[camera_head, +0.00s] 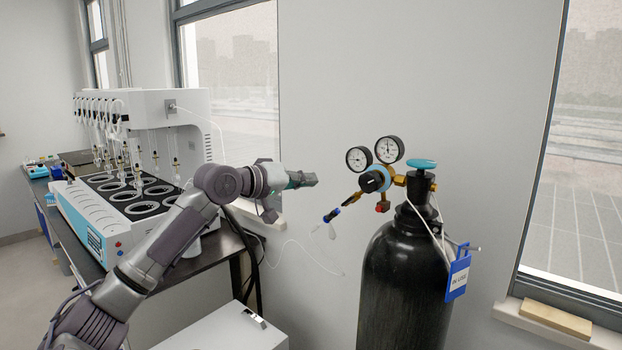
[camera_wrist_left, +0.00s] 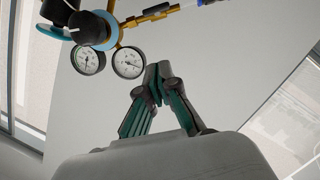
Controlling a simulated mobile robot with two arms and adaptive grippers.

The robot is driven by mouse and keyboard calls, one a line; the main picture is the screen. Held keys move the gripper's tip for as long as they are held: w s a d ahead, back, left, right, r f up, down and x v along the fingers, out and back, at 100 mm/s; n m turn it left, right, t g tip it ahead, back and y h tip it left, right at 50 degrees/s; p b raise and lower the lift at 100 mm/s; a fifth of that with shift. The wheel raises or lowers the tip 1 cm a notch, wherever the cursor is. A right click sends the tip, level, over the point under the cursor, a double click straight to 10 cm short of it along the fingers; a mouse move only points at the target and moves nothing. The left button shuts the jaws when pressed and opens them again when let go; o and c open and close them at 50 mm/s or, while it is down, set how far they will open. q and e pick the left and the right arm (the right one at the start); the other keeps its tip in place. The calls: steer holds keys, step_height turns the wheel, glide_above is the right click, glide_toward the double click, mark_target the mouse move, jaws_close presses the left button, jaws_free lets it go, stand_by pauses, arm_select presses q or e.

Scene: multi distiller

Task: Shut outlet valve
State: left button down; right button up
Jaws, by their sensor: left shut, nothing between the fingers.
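The gas regulator in the head view has two round gauges (camera_head: 359,158) and (camera_head: 389,149), and a black knob with a blue ring (camera_head: 374,180).
The black gas cylinder (camera_head: 400,290) stands below the regulator, with a teal handwheel (camera_head: 423,163) and a blue tag (camera_head: 458,275). A thin clear tube hangs below the outlet. A white distiller (camera_head: 160,105) stands on the dark bench at left. The wall surrounds free air near the gripper.

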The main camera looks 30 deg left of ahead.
mark_target(349, 201)
arm_select(q)
steer(key=w+d+f+p, duration=0.3)
steer(key=w+d+f, duration=0.1)
steer(key=w+d, duration=0.1)
steer(key=shift+w, duration=0.6)
arm_select(e)
steer(key=r, duration=0.2)
steer(key=w+r, duration=0.1)
steer(key=r, duration=0.1)
steer(key=shift+w, duration=0.15)
arm_select(q)
steer(key=shift+f, duration=0.1)
steer(key=shift+p, duration=0.3)
arm_select(e)
steer(key=shift+r, duration=0.1)
arm_select(q)
steer(key=shift+d+m, duration=0.1)
steer(key=shift+m, duration=0.2)
arm_select(e)
steer(key=shift+r, duration=0.2)
